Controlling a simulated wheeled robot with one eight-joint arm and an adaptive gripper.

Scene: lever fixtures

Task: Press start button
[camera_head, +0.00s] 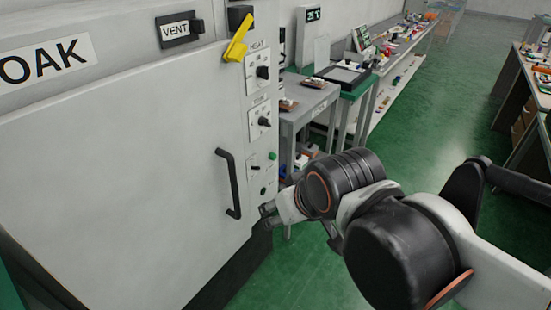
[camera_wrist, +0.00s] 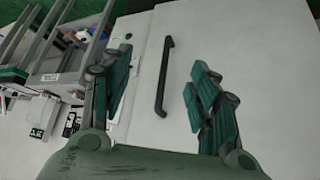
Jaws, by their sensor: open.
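In the head view a grey cabinet (camera_head: 110,150) has a narrow control panel along its right edge. I cannot read which is marked start. My gripper (camera_head: 267,213) is just below the lower button, near the cabinet's right edge; contact cannot be told. In the wrist view my gripper (camera_wrist: 162,65) is open, its two green-padded fingers wide apart and nothing seen held.
A black door handle (camera_head: 231,184) stands out left of my gripper; it also shows between the fingers in the wrist view (camera_wrist: 164,77). A yellow lever (camera_head: 237,40) sticks out above the dials. Grey tables (camera_head: 306,95) stand behind. The green floor (camera_head: 430,130) is open to the right.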

